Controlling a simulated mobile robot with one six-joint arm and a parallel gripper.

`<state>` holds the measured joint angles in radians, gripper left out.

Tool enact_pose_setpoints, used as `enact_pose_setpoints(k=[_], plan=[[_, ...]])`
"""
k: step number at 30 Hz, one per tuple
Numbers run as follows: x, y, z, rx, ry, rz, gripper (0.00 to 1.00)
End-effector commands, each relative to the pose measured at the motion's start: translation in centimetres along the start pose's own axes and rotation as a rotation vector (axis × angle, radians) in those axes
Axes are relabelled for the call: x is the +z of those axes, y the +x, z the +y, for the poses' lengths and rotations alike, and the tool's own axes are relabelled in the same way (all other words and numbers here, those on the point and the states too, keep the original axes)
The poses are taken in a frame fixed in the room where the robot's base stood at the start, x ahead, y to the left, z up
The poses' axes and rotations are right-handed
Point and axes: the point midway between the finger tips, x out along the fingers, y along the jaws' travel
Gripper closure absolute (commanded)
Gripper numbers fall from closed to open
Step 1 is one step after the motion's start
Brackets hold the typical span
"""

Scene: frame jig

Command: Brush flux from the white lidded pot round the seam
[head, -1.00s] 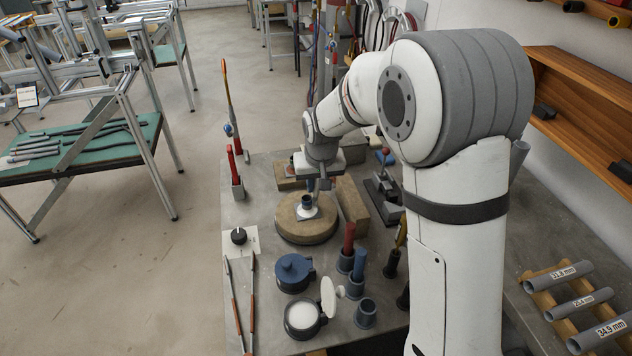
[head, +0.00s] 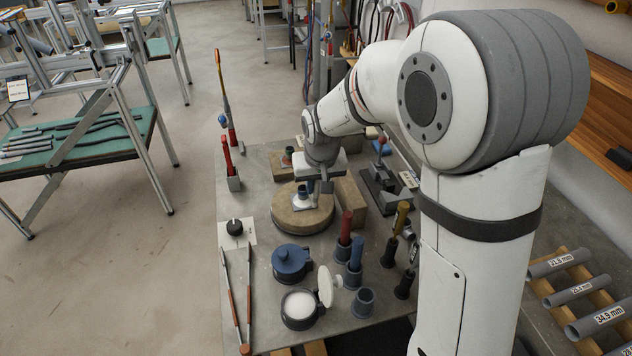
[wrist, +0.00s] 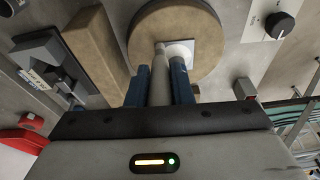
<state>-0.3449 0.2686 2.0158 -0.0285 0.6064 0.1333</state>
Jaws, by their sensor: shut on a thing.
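My gripper (head: 326,186) is over the round tan block (head: 291,222). In the wrist view its two blue fingers (wrist: 160,85) are shut on a pale grey rod-like handle (wrist: 160,68), which looks like a brush; its tip is not clear. The handle points towards a white square plate (wrist: 182,50) on the block. In the head view a short dark tube (head: 303,191) stands on that plate, close left of my fingers; I cannot tell if the brush touches the seam. The white pot (head: 299,310) stands in front with its white lid (head: 326,286) raised, showing white contents.
A blue lidded pot (head: 291,262) stands behind the white one. Holders with a red handle (head: 346,228) and a blue handle (head: 355,255), and an empty holder (head: 363,301), stand right. Two long rods (head: 236,300) lie left. A dial (head: 236,227) sits near the left edge.

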Motion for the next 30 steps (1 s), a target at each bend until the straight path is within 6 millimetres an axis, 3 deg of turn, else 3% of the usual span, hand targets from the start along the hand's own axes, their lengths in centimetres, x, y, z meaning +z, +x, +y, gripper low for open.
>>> enact_pose_setpoints(k=[8,30], plan=[[-0.2,-0.5,0.0,0.0,0.0,0.001,1.0],[-1.8,-6.9,-0.1,0.0,0.0,0.001,1.0]])
